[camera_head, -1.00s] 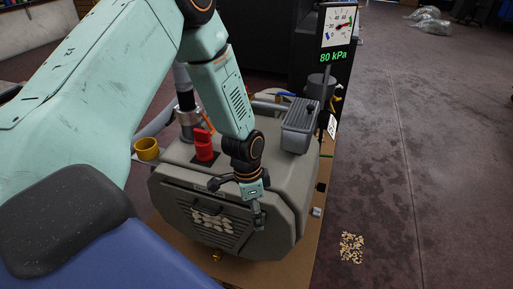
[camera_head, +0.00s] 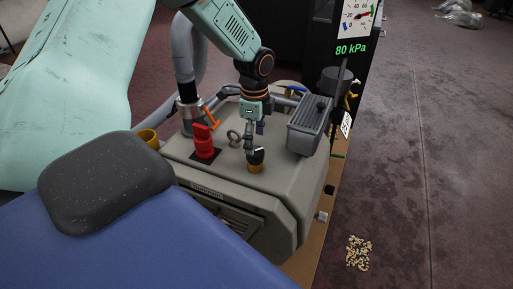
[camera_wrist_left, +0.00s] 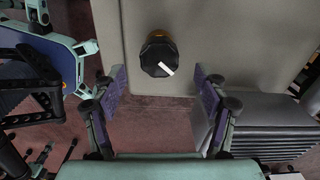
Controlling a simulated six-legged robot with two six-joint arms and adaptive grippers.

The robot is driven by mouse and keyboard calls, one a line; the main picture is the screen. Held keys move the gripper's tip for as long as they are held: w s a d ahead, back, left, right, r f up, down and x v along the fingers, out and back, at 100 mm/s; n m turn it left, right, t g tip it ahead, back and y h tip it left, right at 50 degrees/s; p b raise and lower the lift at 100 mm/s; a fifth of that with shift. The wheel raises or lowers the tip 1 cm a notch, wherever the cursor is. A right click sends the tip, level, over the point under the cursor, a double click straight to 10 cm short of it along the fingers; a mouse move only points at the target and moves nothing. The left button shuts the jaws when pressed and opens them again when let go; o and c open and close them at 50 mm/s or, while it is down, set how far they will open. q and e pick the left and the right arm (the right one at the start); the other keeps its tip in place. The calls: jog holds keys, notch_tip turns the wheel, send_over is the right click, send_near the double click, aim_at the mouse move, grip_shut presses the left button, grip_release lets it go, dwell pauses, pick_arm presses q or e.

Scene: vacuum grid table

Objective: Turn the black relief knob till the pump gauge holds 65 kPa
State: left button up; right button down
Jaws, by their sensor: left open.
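The black relief knob (camera_head: 258,155) sits on a brass base on top of the grey pump; in the left wrist view the knob (camera_wrist_left: 158,54) has a white pointer line aimed to the lower right. My left gripper (camera_head: 254,139) is over the pump top, close to the knob. In the left wrist view its two fingers (camera_wrist_left: 160,85) are spread apart with nothing between them, and the knob lies just beyond the tips. My right gripper is not in view.
A red valve handle (camera_head: 204,140) stands left of the knob. A grey ribbed box (camera_head: 308,126) stands to its right. Small pellets (camera_head: 358,252) lie on the floor.

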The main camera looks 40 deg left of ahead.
aim_at(255, 150)
pick_arm(q)
notch_tip(255, 150, down, 4)
jog(key=shift+d+f+b, duration=0.1)
jog(key=shift+b, duration=0.6)
jog(key=shift+f, duration=0.45)
jog(key=shift+c, duration=0.5)
jog(key=c, duration=1.1)
jog(key=shift+o, duration=0.2)
